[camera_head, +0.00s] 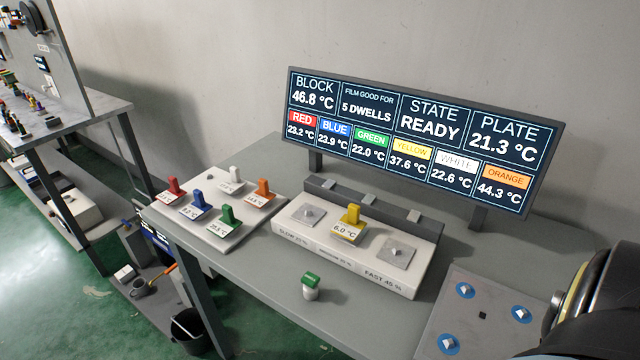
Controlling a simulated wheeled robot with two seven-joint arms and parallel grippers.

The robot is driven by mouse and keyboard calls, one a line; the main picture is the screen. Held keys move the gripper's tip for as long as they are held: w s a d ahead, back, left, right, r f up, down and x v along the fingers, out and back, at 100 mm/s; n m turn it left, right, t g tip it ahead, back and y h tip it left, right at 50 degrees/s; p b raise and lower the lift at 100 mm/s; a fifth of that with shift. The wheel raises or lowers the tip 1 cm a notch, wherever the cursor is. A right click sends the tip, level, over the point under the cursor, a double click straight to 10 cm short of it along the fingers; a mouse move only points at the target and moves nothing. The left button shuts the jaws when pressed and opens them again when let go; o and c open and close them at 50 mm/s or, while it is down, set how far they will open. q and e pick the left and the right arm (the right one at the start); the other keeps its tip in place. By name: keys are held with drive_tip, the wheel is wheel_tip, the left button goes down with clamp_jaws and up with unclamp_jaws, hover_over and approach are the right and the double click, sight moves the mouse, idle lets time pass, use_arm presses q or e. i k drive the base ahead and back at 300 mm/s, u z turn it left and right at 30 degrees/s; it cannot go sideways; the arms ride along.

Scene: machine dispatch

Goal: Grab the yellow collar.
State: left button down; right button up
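The yellow collar (351,216) is an upright yellow piece on a small base with a white label reading 6.0 °C. It sits in the middle position of the long white block (283,231), between two bare grey metal pads, the left pad (308,214) and the right pad (397,253). The block's front is marked slow at the left and fast 45 % at the right; the middle marking is too small to read surely. Nothing is touching the yellow collar from above. Neither of my grippers shows in the head view.
A pale tray (231,243) left of the block holds red, blue, green, white and orange pieces. A green-topped white knob (310,287) stands in front of the block. A display (420,135) stands behind. A grey plate (482,300) with blue-ringed studs lies at right.

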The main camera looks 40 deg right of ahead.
sight(349, 227)
drive_tip(key=u, duration=0.1)
drive_tip(key=k, duration=0.35)
drive_tip(key=z, duration=0.25)
drive_tip(key=i, duration=0.25)
drive_tip(key=z, duration=1.75)
drive_tip(key=k, duration=0.25)
drive_tip(key=u, duration=0.1)
